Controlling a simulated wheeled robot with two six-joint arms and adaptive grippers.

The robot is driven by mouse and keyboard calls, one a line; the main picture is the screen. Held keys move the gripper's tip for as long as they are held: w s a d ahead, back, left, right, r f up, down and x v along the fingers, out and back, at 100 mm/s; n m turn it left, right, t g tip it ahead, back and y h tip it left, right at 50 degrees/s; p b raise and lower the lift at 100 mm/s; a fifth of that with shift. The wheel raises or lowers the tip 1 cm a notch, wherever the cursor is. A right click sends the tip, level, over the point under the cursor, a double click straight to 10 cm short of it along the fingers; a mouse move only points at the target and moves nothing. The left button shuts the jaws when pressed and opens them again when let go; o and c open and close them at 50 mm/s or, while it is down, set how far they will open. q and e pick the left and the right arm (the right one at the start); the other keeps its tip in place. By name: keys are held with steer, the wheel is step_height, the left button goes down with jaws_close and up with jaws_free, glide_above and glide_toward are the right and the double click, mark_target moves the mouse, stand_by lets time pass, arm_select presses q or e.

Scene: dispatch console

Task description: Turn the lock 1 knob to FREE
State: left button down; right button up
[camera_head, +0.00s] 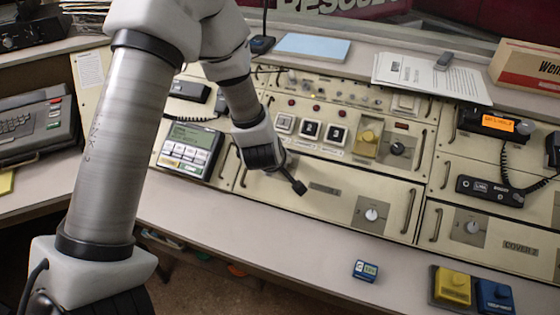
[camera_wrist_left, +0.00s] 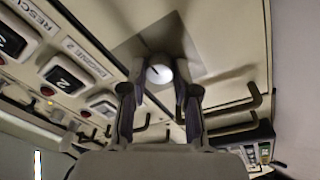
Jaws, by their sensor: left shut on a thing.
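My left gripper (camera_head: 283,173) reaches down to the left part of the lower front panel (camera_head: 335,201), below the row of square buttons. In the left wrist view its two dark fingers (camera_wrist_left: 158,93) stand on either side of a round white knob (camera_wrist_left: 160,72) with a short dark pointer line, on a grey plate. I take this as the lock 1 knob; the gripper is shut on it. The hand hides that knob in the head view. The FREE marking is not readable. My right gripper is not in view.
Bar handles (camera_wrist_left: 240,105) stick out near the gripper. The ledge holds a small blue device (camera_head: 365,271).

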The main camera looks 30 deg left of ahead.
arm_select(q)
steer(key=shift+f, duration=0.1)
steer(key=c, duration=0.9)
jaws_free()
steer(key=shift+o, duration=0.2)
steer(key=v, duration=1.2)
